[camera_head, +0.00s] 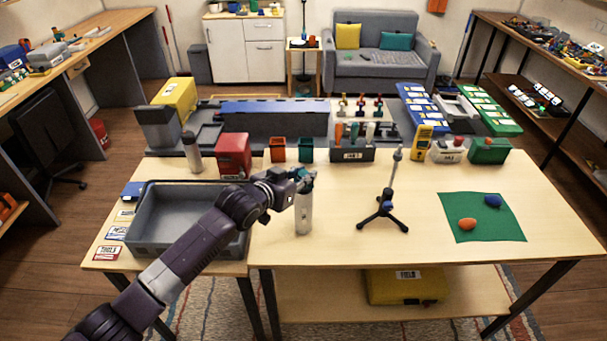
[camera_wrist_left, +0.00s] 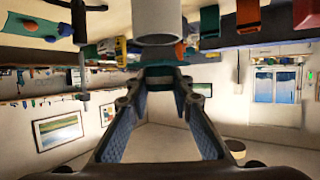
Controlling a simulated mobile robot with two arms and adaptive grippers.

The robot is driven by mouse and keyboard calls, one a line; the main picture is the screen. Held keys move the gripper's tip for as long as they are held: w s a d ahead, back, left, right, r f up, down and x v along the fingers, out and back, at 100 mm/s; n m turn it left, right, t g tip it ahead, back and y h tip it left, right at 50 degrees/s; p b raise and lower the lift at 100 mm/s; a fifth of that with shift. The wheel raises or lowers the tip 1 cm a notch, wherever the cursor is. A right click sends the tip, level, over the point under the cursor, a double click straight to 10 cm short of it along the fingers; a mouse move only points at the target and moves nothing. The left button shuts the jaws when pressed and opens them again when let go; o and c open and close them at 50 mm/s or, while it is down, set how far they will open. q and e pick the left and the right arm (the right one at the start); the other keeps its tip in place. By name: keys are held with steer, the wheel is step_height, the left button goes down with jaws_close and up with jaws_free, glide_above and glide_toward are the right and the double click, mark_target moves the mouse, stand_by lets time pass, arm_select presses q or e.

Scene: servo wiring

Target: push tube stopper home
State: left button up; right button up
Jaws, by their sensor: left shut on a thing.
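A white tube (camera_head: 303,215) stands upright on the table, right of the grey tray. My left gripper (camera_head: 305,181) is at its top end, reaching in from the left. In the left wrist view, which is upside down, the tube (camera_wrist_left: 158,20) comes down from the top edge, with its greyish end just beyond the fingertips (camera_wrist_left: 166,76). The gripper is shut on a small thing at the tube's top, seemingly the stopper. My right gripper is out of view.
The grey tray (camera_head: 139,232) lies left of the tube. A small black tripod (camera_head: 382,212) stands to the right. A green mat (camera_head: 482,228) holds an orange and a blue piece. A red box (camera_head: 234,156) and small bins stand behind. The table is bare between tube and tripod.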

arm_select(q)
steer(key=shift+f, duration=0.35)
stand_by(0.5)
steer(key=shift+f+b, duration=0.75)
steer(key=shift+f, duration=0.3)
